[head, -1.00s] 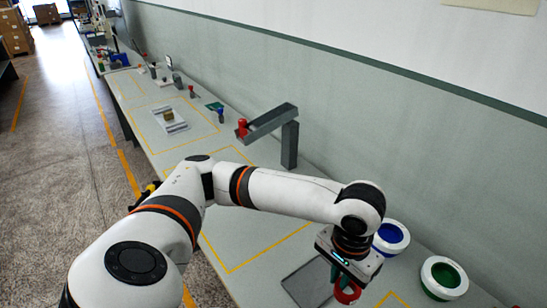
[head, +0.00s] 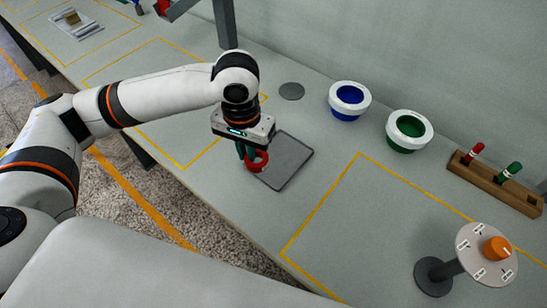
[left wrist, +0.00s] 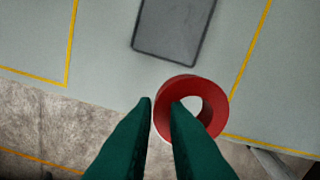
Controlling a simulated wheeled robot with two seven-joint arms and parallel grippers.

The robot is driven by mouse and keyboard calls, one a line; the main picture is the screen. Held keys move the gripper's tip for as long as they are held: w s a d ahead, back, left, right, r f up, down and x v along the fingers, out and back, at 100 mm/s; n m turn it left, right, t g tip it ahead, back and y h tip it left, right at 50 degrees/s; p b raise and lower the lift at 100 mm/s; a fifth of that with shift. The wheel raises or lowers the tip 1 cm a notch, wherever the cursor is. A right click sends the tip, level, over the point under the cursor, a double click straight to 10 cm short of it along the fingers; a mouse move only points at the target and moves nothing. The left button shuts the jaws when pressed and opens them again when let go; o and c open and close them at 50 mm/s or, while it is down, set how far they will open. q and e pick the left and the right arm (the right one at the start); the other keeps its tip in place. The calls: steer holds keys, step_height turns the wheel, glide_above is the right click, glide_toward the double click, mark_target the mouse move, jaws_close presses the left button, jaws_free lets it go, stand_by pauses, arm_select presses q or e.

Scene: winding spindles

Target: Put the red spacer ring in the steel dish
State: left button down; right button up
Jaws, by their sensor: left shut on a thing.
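A round flat grey disc (head: 291,91) lies behind the tray. I cannot tell for sure which of these is the steel dish. My right gripper is not seen.
A blue bowl (head: 349,98) and a green bowl (head: 408,128), both with white rims, stand behind and right. A wooden rack (head: 497,184) holds red and green pegs. A dial stand (head: 447,270) is at front right.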

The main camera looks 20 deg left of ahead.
arm_select(q)
steer(key=w+f+m+b, duration=0.1)
steer(key=w+f, duration=0.2)
steer(key=w, duration=0.4)
steer(key=m+p, duration=0.1)
steer(key=m, duration=0.1)
glide_above(273, 155)
step_height(273, 155, down, 6)
steer(key=shift+f, duration=2.55)
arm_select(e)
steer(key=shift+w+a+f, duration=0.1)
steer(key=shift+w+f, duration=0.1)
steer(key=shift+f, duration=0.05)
arm_select(q)
steer(key=shift+p, duration=0.3)
steer(key=c, duration=1.5)
jaws_free()
steer(key=shift+f, duration=0.1)
steer(key=shift+o, duration=0.2)
step_height(273, 155, up, 12)
steer(key=b, duration=0.1)
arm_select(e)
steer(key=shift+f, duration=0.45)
